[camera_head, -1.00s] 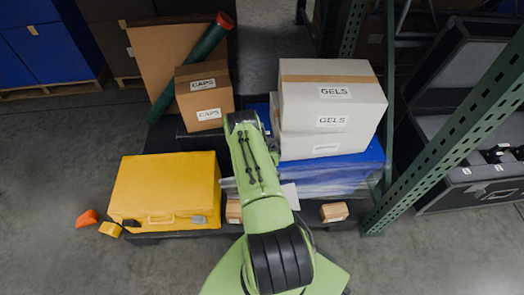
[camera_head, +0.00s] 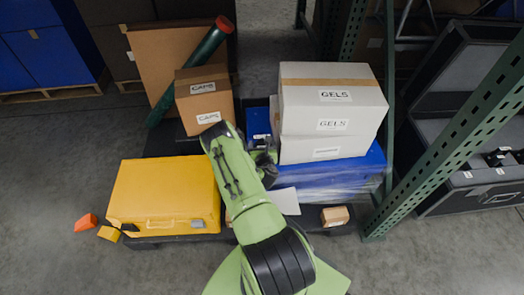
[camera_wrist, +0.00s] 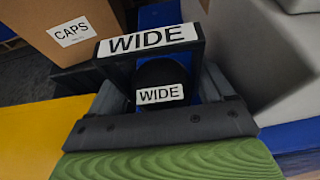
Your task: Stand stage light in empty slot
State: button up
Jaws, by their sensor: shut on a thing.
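The stage light is a black body with a black yoke, carrying two white WIDE labels; it fills the middle of the wrist view (camera_wrist: 160,72). My gripper (camera_wrist: 162,98) is shut on it, one dark finger on each side. In the head view my gripper (camera_head: 263,160) is mostly hidden by my green arm, between the yellow case (camera_head: 165,190) and the white GELS boxes (camera_head: 330,115). Blue shows behind the light in the wrist view.
A blue wrapped tote (camera_head: 330,180) lies under the GELS boxes. A green rack post (camera_head: 440,140) rises at right. A small brown box (camera_head: 335,216) sits at the front. Orange (camera_head: 88,220) and yellow pieces lie on the floor.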

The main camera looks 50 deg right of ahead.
aim_at(262, 136)
jog(key=c, duration=0.4)
notch_tip(262, 136, up, 10)
jog(key=p, duration=0.4)
jog(key=shift+p, duration=0.3)
jog(key=shift+c, duration=0.2)
